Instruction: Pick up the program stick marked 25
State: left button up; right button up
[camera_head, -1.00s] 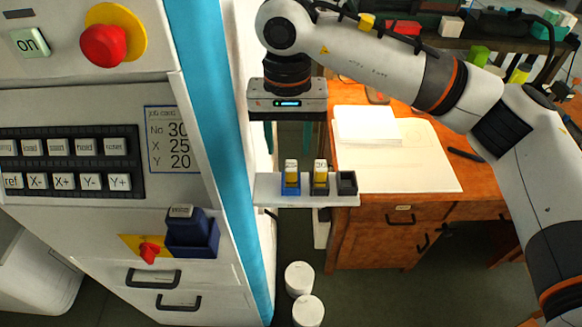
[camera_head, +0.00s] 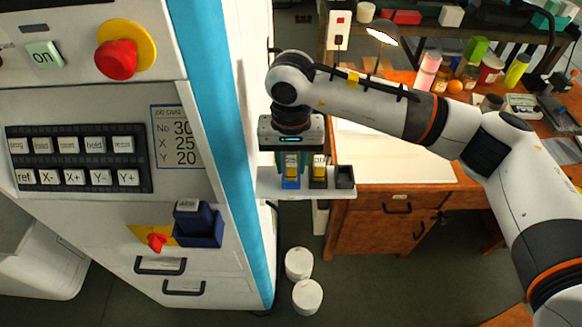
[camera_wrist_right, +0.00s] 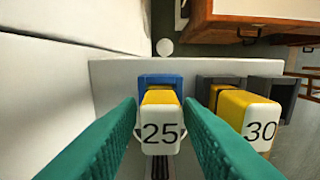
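The program stick marked 25 (camera_wrist_right: 161,122) is yellow with a white end and stands in a blue holder (camera_wrist_right: 160,80) on a white shelf (camera_wrist_right: 115,75). In the head view this stick (camera_head: 291,172) is partly hidden by my gripper. My right gripper (camera_head: 292,162) points down over it, with its two green fingers on either side. In the wrist view a thin gap shows between the fingers and the stick, so the gripper is open around it. The stick marked 30 (camera_wrist_right: 247,118) stands in a dark holder just to the right. My left gripper is not in view.
An empty dark holder (camera_head: 345,178) is at the shelf's right end. The machine with its blue edge (camera_head: 232,150) rises close on the left. A wooden desk (camera_head: 375,222) stands behind and right. Two white round containers (camera_head: 299,263) are on the floor below.

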grip_shut()
